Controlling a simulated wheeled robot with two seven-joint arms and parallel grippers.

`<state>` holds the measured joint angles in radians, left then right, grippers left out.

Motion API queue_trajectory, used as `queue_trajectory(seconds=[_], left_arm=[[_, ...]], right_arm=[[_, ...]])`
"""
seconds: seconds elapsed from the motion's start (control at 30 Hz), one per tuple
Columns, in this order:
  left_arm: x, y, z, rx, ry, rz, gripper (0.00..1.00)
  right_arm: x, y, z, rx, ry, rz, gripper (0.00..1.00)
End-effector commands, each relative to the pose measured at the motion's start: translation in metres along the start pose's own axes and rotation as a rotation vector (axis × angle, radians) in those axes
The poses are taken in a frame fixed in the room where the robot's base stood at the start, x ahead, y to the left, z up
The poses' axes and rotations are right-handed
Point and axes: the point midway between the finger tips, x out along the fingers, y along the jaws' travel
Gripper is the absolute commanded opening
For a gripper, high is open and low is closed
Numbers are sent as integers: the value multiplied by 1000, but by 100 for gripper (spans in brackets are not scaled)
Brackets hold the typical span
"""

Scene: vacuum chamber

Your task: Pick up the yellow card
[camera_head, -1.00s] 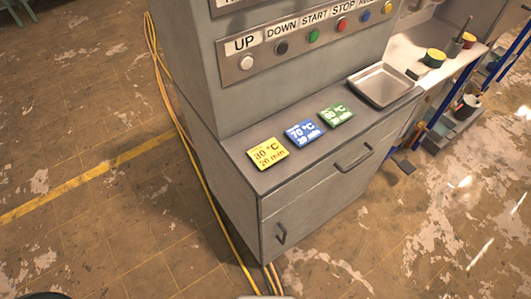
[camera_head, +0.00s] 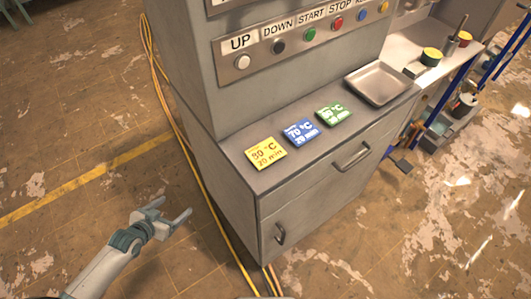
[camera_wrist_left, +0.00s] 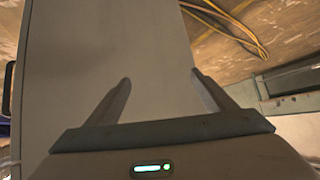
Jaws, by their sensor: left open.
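The yellow card (camera_head: 266,153) lies flat on the grey cabinet top, near its left front corner, and reads 20 min. My left gripper (camera_head: 182,211) is open and empty, left of the cabinet and apart from it, lower in the head view than the card. In the left wrist view, the two fingers of the left gripper (camera_wrist_left: 160,85) stand apart with nothing between them, in front of a plain grey surface. The card does not show in that view. My right gripper is not in view.
A blue card (camera_head: 302,132) and a green card (camera_head: 333,113) lie in a row right of the yellow card. A metal tray (camera_head: 381,84) sits further right on the cabinet top (camera_head: 290,172). A button panel (camera_head: 305,36) rises behind. Yellow cables (camera_head: 190,150) run along the cabinet's left side.

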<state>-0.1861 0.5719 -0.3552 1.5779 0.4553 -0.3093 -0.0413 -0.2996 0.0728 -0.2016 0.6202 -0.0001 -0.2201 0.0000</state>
Motion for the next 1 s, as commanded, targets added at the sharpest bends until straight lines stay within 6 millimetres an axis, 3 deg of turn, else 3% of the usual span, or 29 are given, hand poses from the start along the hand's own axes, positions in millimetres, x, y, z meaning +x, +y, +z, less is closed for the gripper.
queue_trajectory(seconds=[0.03,0.2,0.3,0.4,0.53,0.7,1.0], left_arm=[[-11,4,-41,27,57,35,77],[-62,40,-149,92,207,179,77],[-101,72,-197,131,272,278,77],[-142,104,-231,167,322,372,77],[-186,138,-255,202,356,471,77],[-217,160,-268,222,374,539,77],[-221,164,-269,225,377,548,77]], right_arm=[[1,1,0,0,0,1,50],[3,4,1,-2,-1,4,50],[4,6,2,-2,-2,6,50],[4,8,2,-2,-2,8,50],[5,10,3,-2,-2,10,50],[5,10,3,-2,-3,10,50],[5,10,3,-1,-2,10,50]])
